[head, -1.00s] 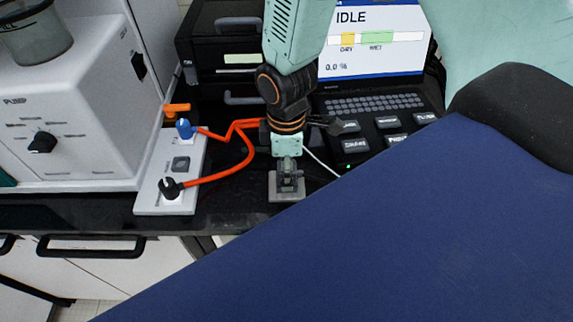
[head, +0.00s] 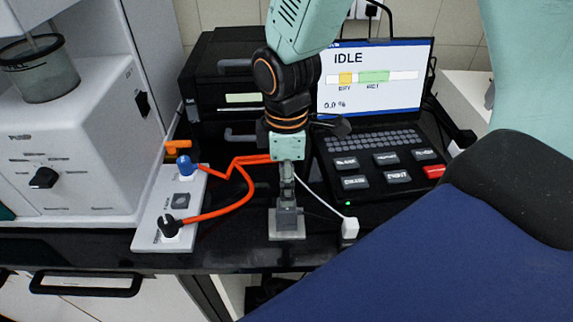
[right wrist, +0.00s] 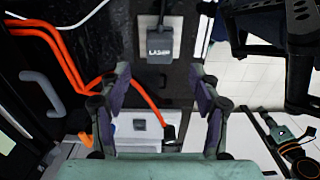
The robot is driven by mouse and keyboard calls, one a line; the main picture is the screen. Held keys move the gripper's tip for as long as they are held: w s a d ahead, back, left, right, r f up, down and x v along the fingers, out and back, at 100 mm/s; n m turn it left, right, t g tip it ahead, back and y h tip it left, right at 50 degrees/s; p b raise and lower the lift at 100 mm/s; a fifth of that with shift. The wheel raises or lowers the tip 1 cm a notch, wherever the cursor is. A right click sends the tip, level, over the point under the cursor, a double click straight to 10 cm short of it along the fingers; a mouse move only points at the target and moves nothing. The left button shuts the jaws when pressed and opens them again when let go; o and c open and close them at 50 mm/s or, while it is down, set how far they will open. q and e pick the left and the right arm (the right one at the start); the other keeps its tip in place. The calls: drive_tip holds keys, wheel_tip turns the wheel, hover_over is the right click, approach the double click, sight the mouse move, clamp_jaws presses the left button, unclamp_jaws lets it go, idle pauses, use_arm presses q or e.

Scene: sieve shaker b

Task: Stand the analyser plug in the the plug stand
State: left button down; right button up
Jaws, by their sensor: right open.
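The power strip (head: 152,232) is pale and stands on the dark bench, with a blue plug (head: 186,165) and a black plug (head: 168,227) in it, each on an orange cable. No readable label tells me which is the analyser plug. A light square plate (head: 297,234), likely the plug stand, carries an upright grey block; in the right wrist view this block (right wrist: 160,46) reads LAMP. My right gripper (right wrist: 162,75) is open and empty, above the bench between strip and plate. In the head view its fingers partly cover the block.
A white cable ends in a white block (head: 350,228) right of the plate. A laptop-like analyser (head: 375,140) showing IDLE and a black unit (head: 225,90) stand behind. A white pump housing (head: 75,150) is at left. The bench's front edge is close to the plate.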

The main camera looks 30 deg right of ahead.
drive_tip(key=shift+r, duration=1.75)
